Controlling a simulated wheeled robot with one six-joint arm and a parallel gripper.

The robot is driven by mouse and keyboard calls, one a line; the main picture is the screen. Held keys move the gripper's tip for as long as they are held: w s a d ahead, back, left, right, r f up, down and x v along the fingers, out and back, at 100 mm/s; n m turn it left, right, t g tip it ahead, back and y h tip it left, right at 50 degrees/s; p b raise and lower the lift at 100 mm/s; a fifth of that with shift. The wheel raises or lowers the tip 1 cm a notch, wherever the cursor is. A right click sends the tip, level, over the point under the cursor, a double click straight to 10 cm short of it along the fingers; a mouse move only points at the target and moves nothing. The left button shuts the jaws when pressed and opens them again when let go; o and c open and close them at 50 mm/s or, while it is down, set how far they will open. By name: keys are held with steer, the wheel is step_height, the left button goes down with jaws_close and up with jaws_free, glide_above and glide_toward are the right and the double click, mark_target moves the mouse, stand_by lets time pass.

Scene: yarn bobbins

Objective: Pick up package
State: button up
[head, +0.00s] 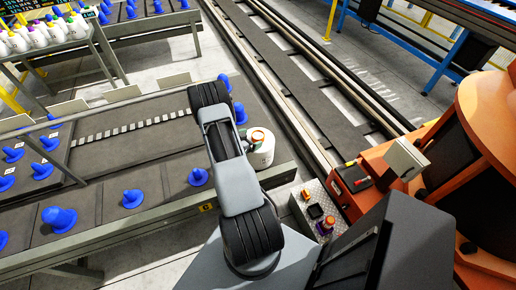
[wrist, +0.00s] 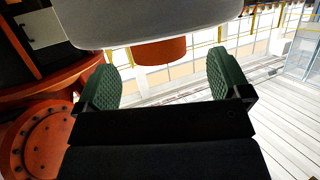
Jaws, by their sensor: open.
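A white package of yarn (head: 262,154) shows in the head view just right of my arm, at the right end of the near blue-pegged bench. In the wrist view, its pale, rounded body (wrist: 150,22) fills the top, with an orange tube end (wrist: 160,51) sticking out below. My gripper (wrist: 162,75) is open. Its two green pads stand apart, left and right of the orange tube, with visible gaps on both sides. In the head view my arm hides most of the gripper. I cannot tell what supports the package.
The near bench (head: 150,224) carries several blue pegs, including one (head: 198,177) left of my arm. White packages (head: 35,38) stand on a rack at the upper left. Floor rails (head: 290,95) run past the bench on the right. A small metal box (head: 314,207) lies below the package.

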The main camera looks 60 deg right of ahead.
mark_target(256, 136)
steer(key=shift+p+x, duration=0.5)
steer(key=shift+x, duration=1.55)
steer(key=shift+s+r, duration=0.1)
steer(key=shift+r, duration=0.05)
steer(key=shift+c, duration=0.4)
jaws_close()
steer(key=shift+d+r, duration=0.1)
